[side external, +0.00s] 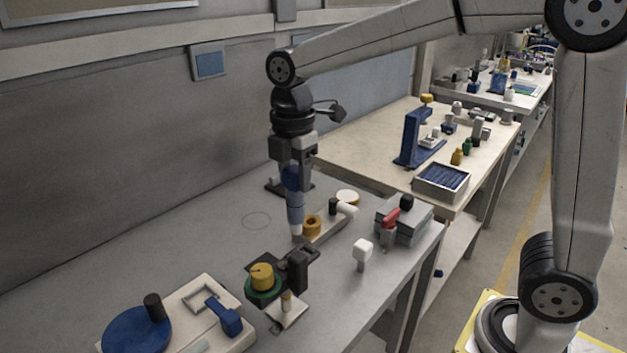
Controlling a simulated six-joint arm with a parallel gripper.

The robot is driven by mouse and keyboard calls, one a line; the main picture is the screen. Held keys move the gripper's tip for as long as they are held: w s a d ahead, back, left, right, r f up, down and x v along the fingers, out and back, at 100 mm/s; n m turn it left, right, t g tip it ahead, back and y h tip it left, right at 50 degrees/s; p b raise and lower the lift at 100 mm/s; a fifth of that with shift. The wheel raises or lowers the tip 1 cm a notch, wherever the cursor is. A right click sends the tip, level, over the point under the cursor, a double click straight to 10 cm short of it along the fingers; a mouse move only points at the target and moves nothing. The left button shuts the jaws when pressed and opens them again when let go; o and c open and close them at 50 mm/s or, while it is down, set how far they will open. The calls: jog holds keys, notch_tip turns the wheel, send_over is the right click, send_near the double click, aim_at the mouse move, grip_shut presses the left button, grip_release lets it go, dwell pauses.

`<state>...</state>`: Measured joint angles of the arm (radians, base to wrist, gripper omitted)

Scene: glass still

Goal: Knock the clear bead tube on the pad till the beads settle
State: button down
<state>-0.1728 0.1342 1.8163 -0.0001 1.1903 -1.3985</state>
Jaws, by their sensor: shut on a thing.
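My gripper (293,160) points straight down over the grey bench and is shut on the tube. The bead tube (295,209) hangs upright below the jaws. It shows a dark blue band near the top, a pale blue-grey body and a light lower end. Single beads are too small to make out. The tube's lower end is close to the bench, beside the left end of a beige plate with an orange ring. I cannot tell whether it touches anything. I cannot identify the pad for certain; a dark flat piece (273,187) lies behind the tube, partly hidden by it.
The orange ring (312,225) and a white-tipped part stand just right of the tube. A black block with a yellow knob (262,276) is in front. A grey box with a red part (391,216) is at right. A drawn circle (257,220) marks clear bench at left.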

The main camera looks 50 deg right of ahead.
jog(key=w+f, duration=0.8)
jog(key=w, duration=0.2)
jog(key=shift+w+d+f, duration=0.15)
jog(key=shift+w+d, duration=0.05)
jog(key=shift+w, duration=0.15)
jog(key=shift+f, duration=0.15)
jog(key=shift+f, duration=2.5)
jog(key=shift+f, duration=0.8)
jog(key=shift+r, duration=0.15)
jog(key=shift+r, duration=0.8)
